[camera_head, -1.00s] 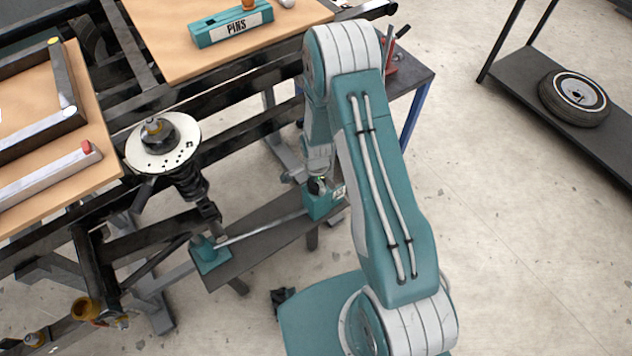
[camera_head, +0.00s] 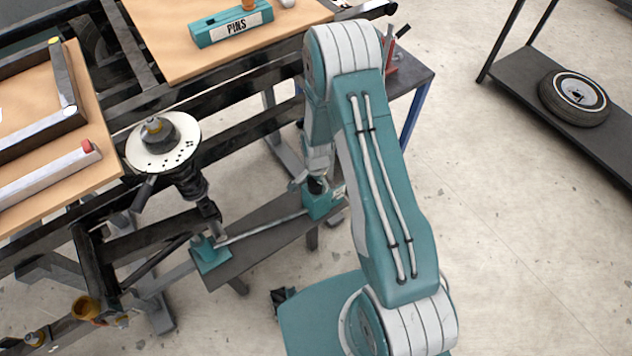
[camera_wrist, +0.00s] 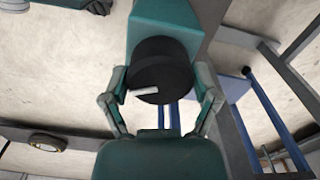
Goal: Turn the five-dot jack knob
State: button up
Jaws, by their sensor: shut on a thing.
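The jack knob (camera_wrist: 162,68) is a round black knob with a pale pointer bar, seen large in the wrist view. It sits on a teal jack box (camera_wrist: 170,18). My gripper (camera_wrist: 160,84) has one finger on each side of the knob and is shut on it. In the head view the knob (camera_head: 317,185) is a small dark shape on top of the teal box (camera_head: 320,205), partly hidden by my gripper (camera_head: 314,178). A rod (camera_head: 262,229) runs from this box to a teal foot (camera_head: 210,254) under the suspension. No dots can be made out.
A white disc hub (camera_head: 160,160) on a black spring strut stands left of the jack. A wooden board with a teal PINS box (camera_head: 230,27) is behind. A blue-legged stand (camera_head: 412,112) is close to my arm. A wheel (camera_head: 575,97) lies on a shelf at right.

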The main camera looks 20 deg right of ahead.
jog(key=n, duration=0.4)
jog(key=shift+n, duration=0.3)
jog(key=n, duration=0.4)
jog(key=shift+n, duration=0.3)
jog(key=n, duration=0.4)
jog(key=shift+w+n, duration=0.1)
jog(key=shift+n, duration=0.2)
jog(key=n, duration=1)
jog(key=shift+d+n, duration=0.1)
jog(key=shift+n, duration=0.3)
jog(key=n, duration=0.5)
jog(key=shift+w+n, duration=0.1)
jog(key=shift+n, duration=0.3)
jog(key=o, duration=1)
jog(key=shift+c, duration=0.2)
